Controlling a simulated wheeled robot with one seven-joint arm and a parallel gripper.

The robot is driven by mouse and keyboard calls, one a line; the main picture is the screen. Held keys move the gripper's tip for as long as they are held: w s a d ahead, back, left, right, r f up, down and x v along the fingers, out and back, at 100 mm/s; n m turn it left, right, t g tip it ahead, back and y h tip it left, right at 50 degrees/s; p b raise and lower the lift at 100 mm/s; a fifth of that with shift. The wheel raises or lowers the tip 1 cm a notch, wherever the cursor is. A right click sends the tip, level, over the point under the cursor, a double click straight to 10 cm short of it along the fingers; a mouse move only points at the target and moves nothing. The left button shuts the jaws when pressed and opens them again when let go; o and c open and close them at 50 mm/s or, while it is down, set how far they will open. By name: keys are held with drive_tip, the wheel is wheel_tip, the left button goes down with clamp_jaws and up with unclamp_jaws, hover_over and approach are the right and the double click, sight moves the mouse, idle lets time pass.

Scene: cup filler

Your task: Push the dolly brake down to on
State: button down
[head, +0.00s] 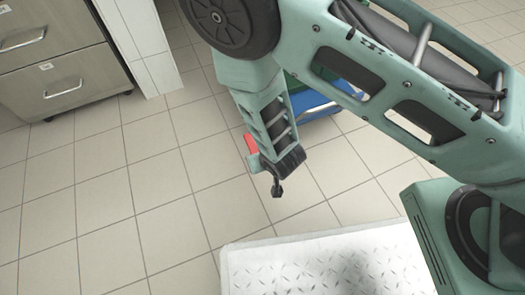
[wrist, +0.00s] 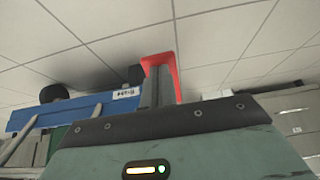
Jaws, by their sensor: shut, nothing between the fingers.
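The red dolly brake (wrist: 174,64) is straight ahead of my gripper in the wrist view, which shows the scene upside down. My gripper (wrist: 158,86) is shut and empty. Its dark fingers overlap the red brake in that view, close to it; I cannot tell whether they touch. The dolly (wrist: 65,115) has a blue frame, with a white label near the brake. In the head view, a bit of the brake (head: 251,143) shows left of my wrist, and part of the blue dolly (head: 312,106) shows behind my arm. My fingertips are hidden there.
Dark dolly wheels (wrist: 54,93) stand beside the blue frame. A beige drawer cabinet (head: 55,70) stands at upper left in the head view. A white patterned plate (head: 300,265) lies at the bottom. The tiled floor (head: 130,190) between is clear.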

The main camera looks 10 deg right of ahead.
drive_tip(key=shift+s+f, duration=0.1)
drive_tip(key=shift+f, duration=0.6)
